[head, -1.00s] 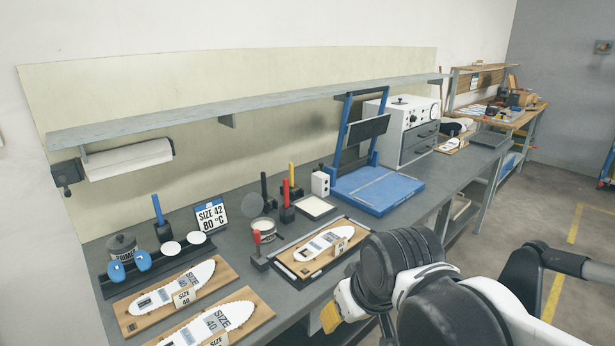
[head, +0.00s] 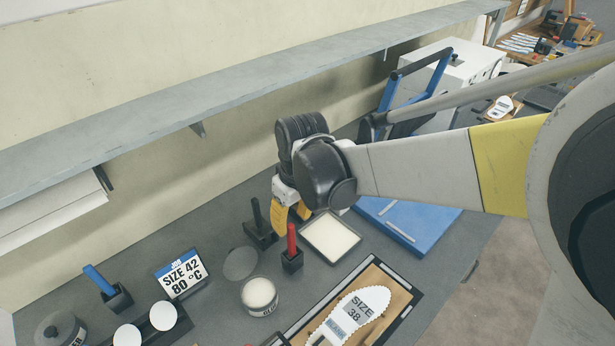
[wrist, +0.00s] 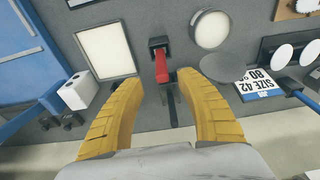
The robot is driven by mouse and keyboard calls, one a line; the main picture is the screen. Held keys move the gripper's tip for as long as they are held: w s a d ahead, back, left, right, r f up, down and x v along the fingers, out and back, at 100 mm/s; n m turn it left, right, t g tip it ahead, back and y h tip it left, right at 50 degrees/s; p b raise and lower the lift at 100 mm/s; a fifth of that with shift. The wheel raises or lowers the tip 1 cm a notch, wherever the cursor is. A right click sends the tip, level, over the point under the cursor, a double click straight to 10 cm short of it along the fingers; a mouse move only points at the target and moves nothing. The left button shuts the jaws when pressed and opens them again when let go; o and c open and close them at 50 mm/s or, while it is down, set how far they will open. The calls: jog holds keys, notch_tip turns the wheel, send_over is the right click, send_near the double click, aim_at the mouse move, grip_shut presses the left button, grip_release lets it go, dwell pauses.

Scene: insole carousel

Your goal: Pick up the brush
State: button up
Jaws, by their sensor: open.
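Several upright handled tools stand in small black holders on the bench; I cannot tell which is the brush, as no bristles show. In the head view there is a red handle (head: 291,242), a black handle (head: 257,215) to its left and a blue handle (head: 99,280) far left. My gripper (head: 291,214) is open and empty, pointing down above the bench beside the red and black handles. In the wrist view the red handle (wrist: 161,66) lies between and beyond the yellow fingertips (wrist: 157,84), apart from them. The blue handle (wrist: 298,92) is at right.
A white-topped tray (head: 331,236) and blue press (head: 410,215) are right of the handles. A round tin (head: 259,296) and grey disc (head: 241,263) are near, with the size sign (head: 181,275) left. The shelf (head: 200,115) runs above. An insole board (head: 395,291) lies in front.

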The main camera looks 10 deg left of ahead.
aim_at(290, 239)
notch_tip(290, 239, down, 3)
jog(key=shift+s+a+r+b, duration=0.1)
jog(key=shift+a+b, duration=0.05)
jog(key=shift+b, duration=0.2)
jog(key=f, duration=0.2)
jog(key=f+b, duration=0.1)
jog(key=f, duration=0.1)
jog(key=f+b, duration=0.1)
jog(key=shift+w+a+f, duration=0.35)
jog(key=shift+a+f, duration=0.05)
jog(key=shift+r, duration=0.1)
jog(key=shift+c, duration=0.5)
grip_shut()
